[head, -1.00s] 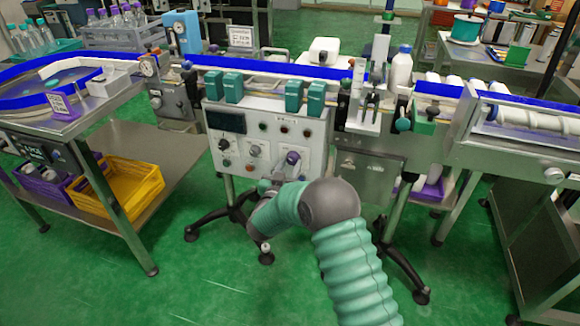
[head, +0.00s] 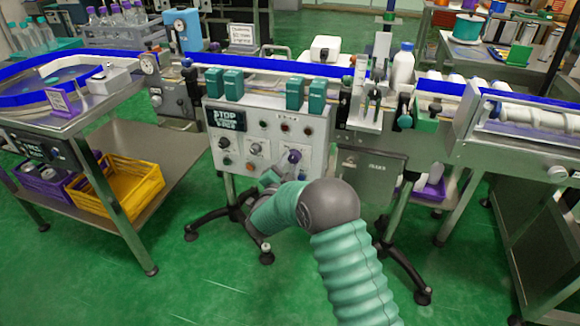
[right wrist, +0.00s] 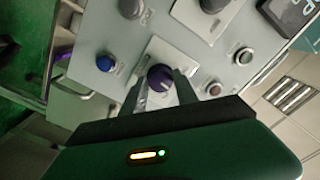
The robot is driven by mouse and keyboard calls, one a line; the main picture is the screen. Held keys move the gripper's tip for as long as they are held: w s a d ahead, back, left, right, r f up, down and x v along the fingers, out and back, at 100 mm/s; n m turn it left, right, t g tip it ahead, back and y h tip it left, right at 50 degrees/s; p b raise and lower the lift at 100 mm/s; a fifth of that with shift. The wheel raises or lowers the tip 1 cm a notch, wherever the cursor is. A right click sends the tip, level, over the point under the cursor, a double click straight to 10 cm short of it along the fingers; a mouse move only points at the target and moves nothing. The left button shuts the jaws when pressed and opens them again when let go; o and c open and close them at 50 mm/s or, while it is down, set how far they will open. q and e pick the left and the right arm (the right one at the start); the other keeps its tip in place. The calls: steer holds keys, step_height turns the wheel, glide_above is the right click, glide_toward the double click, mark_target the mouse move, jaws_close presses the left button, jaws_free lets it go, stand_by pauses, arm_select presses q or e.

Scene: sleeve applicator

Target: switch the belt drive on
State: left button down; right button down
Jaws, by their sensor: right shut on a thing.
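The control panel (head: 268,127) is a light metal box under the conveyor rail, with a dark display (head: 227,119) at its upper left. The display shows white text that begins with "STOP". A purple rotary knob (head: 294,156) sits at the panel's lower right; the right wrist view shows it on a pale square plate (right wrist: 160,77). My right gripper (right wrist: 161,88) has a finger on each side of this knob and is shut on it. In the head view my right gripper (head: 271,179) is at the panel's lower front, partly hidden by my arm. My left gripper is out of view.
Other panel controls are close by, including a blue button (right wrist: 105,62) and a grey knob (head: 256,149). Teal blocks (head: 233,84) stand along the panel top. A yellow crate (head: 135,186) is on the left table's shelf. Green floor in front is open.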

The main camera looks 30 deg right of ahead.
steer(key=m, duration=0.2)
steer(key=m+b, duration=0.1)
steer(key=shift+f+m+b, duration=0.2)
steer(key=shift+m+b, duration=0.1)
steer(key=shift+m, duration=0.1)
steer(key=shift+m+b, duration=1.05)
steer(key=shift+m, duration=0.85)
steer(key=shift+s, duration=0.1)
steer(key=c, duration=0.9)
jaws_free()
steer(key=shift+r, duration=0.1)
steer(key=shift+c, duration=0.2)
steer(key=shift+r, duration=0.1)
steer(key=shift+a, duration=0.15)
steer(key=p+v, duration=0.4)
steer(key=v, duration=1.2)
steer(key=shift+s+a+p, duration=0.15)
steer(key=shift+a+p, duration=0.05)
steer(key=shift+p, duration=0.15)
